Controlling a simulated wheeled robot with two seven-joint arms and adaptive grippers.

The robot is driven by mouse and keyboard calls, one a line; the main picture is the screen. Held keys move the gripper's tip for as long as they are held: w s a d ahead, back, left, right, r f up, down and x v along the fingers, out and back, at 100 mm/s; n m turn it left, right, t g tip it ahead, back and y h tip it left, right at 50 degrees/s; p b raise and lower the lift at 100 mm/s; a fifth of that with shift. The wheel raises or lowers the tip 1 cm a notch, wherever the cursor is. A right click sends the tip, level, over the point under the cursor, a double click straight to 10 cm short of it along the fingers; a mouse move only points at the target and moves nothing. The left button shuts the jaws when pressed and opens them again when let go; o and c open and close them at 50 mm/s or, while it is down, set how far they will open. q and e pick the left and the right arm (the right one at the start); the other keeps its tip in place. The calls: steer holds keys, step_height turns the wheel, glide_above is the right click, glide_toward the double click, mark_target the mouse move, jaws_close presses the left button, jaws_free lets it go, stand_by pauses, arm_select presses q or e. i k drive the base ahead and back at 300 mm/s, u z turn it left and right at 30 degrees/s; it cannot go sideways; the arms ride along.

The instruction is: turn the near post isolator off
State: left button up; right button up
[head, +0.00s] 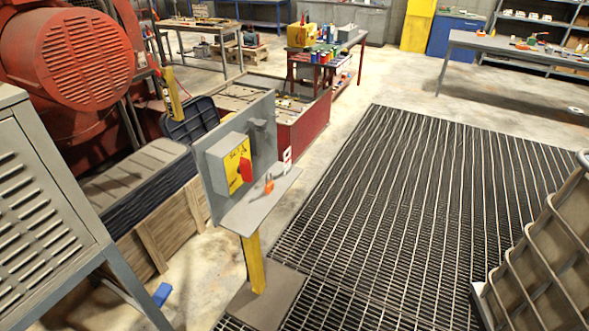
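The near post isolator (229,163) is a grey box with a yellow face plate, fixed to a grey back plate on a yellow post (254,262). Its red handle (246,168) is on the yellow face and looks roughly upright; its exact setting is too small to read. A grey shelf (240,212) juts out below the box. An orange padlock-like item (269,184) and a white-and-red tag (287,156) are at the shelf. Neither of my grippers is in view.
A grey louvred cabinet (45,215) stands at the left, near a wooden crate (160,235). A ribbed grey metal frame (545,250) is at the lower right. The floor grating (400,200) right of the post is clear. A red-sided bin (302,125) stands behind the post.

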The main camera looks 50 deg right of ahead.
mark_target(244, 168)
steer(key=z, duration=0.85)
steer(key=i, duration=0.7)
steer(key=z, duration=0.45)
